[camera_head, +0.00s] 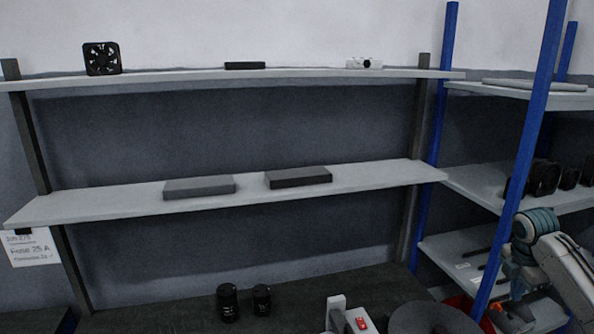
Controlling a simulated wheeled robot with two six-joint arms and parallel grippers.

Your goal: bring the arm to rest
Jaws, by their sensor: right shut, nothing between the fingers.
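My right arm (566,268) comes in at the lower right edge, with a teal joint at its top. My right gripper (519,311) hangs below that joint, pointing down in front of the blue-posted rack. It is small and dark in the picture, and it is shut with nothing held. My left gripper is not in view.
Blue posts (522,150) stand close beside my right arm. Two black cylinders (228,303) (262,300) stand on the dark bench (150,317). A white device with a red button (360,322) is at the bottom. Boxes (199,187) lie on the middle shelf (110,205).

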